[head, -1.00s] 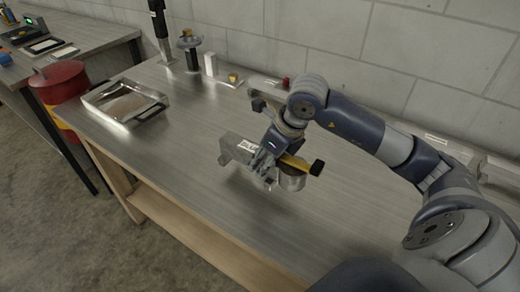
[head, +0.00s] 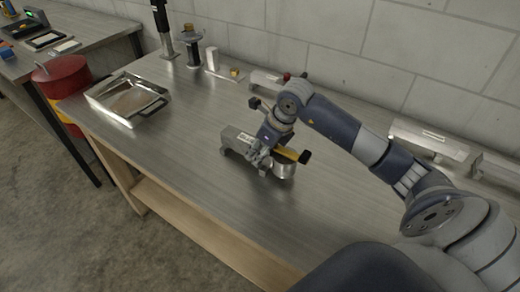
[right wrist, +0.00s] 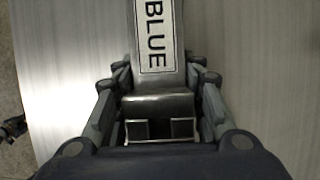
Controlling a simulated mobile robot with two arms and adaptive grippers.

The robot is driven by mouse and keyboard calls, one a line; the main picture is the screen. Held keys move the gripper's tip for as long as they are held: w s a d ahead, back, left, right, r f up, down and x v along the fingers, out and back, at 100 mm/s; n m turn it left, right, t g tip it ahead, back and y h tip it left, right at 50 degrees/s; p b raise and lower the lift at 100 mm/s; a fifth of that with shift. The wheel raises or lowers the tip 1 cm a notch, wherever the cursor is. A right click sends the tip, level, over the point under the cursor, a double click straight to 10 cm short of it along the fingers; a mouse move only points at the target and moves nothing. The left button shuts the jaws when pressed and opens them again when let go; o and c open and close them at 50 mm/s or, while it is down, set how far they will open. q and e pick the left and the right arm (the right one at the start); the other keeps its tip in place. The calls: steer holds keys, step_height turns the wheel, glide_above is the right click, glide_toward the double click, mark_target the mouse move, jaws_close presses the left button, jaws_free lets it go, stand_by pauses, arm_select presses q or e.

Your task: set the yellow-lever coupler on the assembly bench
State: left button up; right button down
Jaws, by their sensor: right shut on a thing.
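The grey metal coupler (head: 236,138) has a yellow lever (head: 287,152) with a black end and a round metal cup (head: 284,169) at its right end. My right gripper (head: 261,156) is shut on the coupler's middle from above. The coupler is level, at or just above the assembly bench (head: 200,190); I cannot tell whether it touches. In the right wrist view, the fingers (right wrist: 163,100) lie on both sides of the coupler's bar (right wrist: 155,45), whose white label reads BLUE. The lever is hidden there. My left gripper is out of view.
A metal tray (head: 95,101) stands at the bench's left end. A black post (head: 162,30), a dark spool-like part (head: 193,45) and small blocks stand along the back. A long metal part (head: 432,146) lies by the wall. The bench front is clear.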

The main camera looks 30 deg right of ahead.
steer(key=c, duration=1.1)
jaws_free()
steer(key=shift+f, duration=0.1)
steer(key=shift+o, duration=0.2)
steer(key=b+v, duration=0.1)
steer(key=v, duration=1.1)
steer(key=shift+s, duration=0.1)
